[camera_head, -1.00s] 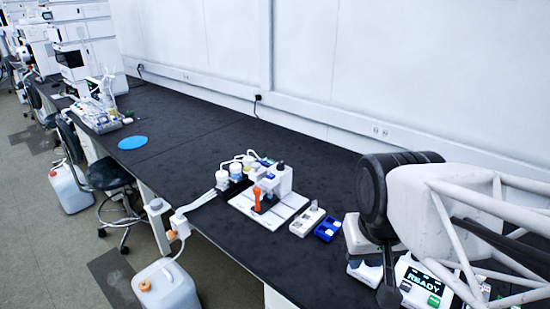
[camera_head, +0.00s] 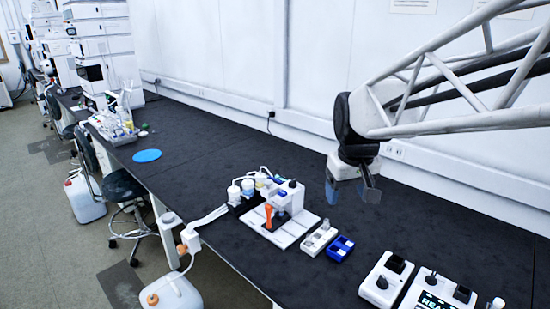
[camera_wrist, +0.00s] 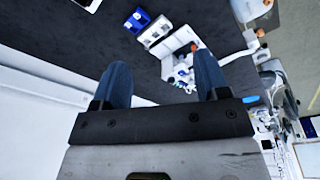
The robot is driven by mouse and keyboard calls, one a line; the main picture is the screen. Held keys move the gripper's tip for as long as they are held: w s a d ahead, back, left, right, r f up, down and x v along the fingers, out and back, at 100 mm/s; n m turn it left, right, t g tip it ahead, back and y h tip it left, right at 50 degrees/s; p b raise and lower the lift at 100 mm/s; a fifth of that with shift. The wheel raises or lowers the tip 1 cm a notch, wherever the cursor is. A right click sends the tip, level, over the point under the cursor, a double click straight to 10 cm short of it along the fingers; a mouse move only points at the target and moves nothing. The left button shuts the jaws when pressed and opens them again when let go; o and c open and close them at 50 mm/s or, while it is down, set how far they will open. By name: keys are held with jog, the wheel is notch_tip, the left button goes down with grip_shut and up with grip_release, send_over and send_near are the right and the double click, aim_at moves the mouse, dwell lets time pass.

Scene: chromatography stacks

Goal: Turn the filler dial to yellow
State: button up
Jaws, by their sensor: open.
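The white bench device that looks like the filler (camera_head: 288,200) stands on a white base plate (camera_head: 298,234) with an orange upright handle (camera_head: 268,214) at its front. A dark knob (camera_head: 292,184) sits on its top; I cannot tell whether this is the filler dial, and no yellow mark is readable. The device also shows small at the upper middle of the wrist view (camera_wrist: 181,64). My gripper (camera_head: 352,192) is open and empty, raised above the bench to the right of the device and apart from it. Its two blue fingers (camera_wrist: 161,78) frame the wrist view.
A white-grey tray (camera_head: 318,240) and a blue tray (camera_head: 340,248) lie right of the base plate. White units with black knobs (camera_head: 383,284) stand at the front right, one with a lit screen (camera_head: 438,302).

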jog(key=w+a+n, duration=0.1)
jog(key=w+n, duration=0.1)
jog(key=w, duration=1.2)
jog(key=n+g, duration=0.2)
jog(key=n, duration=0.3)
send_over(293, 181)
notch_tip(293, 181, down, 19)
jog(key=shift+w+r, duration=0.1)
jog(key=shift+r, duration=0.05)
jog(key=shift+f, duration=3.9)
jog(key=shift+c, duration=0.3)
